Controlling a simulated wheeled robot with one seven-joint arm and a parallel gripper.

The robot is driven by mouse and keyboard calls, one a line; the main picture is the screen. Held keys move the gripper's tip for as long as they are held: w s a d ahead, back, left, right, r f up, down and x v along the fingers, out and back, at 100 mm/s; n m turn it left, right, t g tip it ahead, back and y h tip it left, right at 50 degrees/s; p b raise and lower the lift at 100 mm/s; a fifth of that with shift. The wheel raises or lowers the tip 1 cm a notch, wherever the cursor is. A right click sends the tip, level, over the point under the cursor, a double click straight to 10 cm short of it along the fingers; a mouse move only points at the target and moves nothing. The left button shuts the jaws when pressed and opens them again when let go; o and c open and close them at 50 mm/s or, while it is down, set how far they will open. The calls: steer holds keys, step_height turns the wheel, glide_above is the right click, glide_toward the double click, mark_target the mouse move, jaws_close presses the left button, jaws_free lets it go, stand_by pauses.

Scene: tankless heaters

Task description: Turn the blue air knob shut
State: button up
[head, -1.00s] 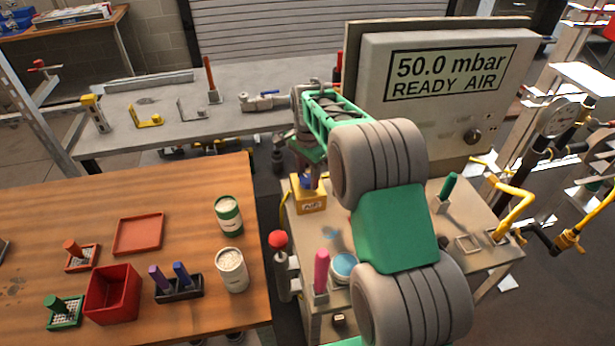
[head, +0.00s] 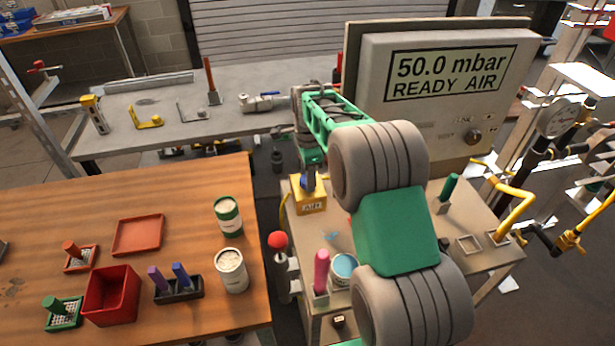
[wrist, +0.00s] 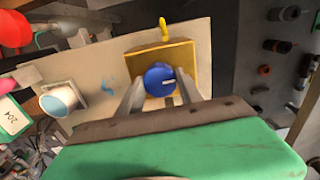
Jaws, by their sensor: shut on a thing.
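The blue air knob (head: 308,184) sits on top of a yellow box marked AIR (head: 311,203) on the bench beside the panel. In the wrist view the round blue knob (wrist: 158,74) shows a short white mark pointing to the right, with the yellow box (wrist: 180,55) around it. My gripper (wrist: 160,88) has one finger on each side of the knob and is shut on it. In the head view my gripper (head: 308,172) comes down on the knob from above, partly hidden by my arm.
A display panel (head: 450,75) reads "50.0 mbar READY AIR". A red-topped post (head: 278,240), a pink handle (head: 321,270) and a blue-topped tin (head: 344,267) stand near the yellow box. A wooden table (head: 190,195) with containers is at left.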

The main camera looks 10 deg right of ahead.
steer(key=o, duration=1.4)
steer(key=shift+c, duration=0.2)
steer(key=shift+r, duration=0.1)
step_height(320, 180, up, 8)
steer(key=shift+f+b, duration=0.15)
steer(key=shift+b, duration=0.4)
